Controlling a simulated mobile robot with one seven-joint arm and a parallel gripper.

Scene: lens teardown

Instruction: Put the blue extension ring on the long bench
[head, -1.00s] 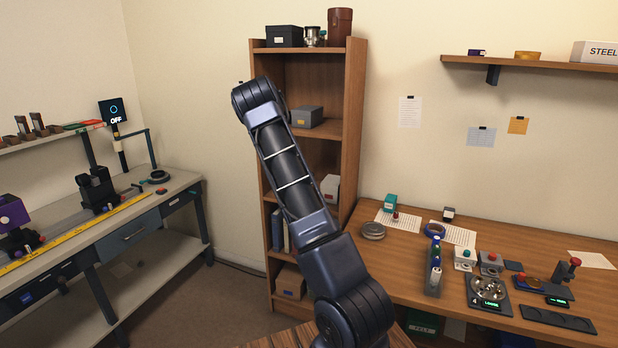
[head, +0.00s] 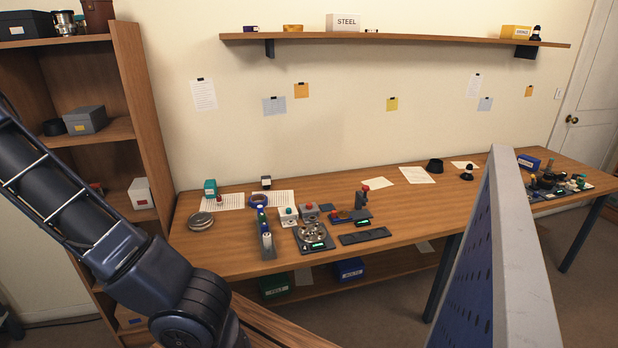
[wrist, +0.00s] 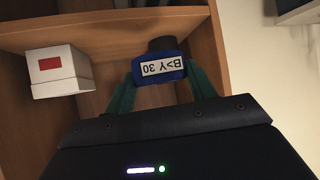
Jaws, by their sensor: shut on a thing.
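My gripper (wrist: 160,82) shows in the wrist view, with its two teal fingers shut on a blue ring-like part (wrist: 147,78). The part bears a white label that reads "B>Y 30", upside down, and has a black end behind it. My gripper is outside the head view, where only my arm shows at the left. A long wooden bench (head: 225,262) runs along the back wall in the head view. Another dark blue ring (head: 259,201) lies on its left part, at the edge of a paper sheet.
The bookcase (head: 142,110) stands left of the bench; its boards and a white box (wrist: 60,84) are close behind the held part. Small devices and a dark tray (head: 365,237) occupy the bench. Bare wood (head: 420,215) shows right of them. A grey panel (head: 525,270) rises at front right.

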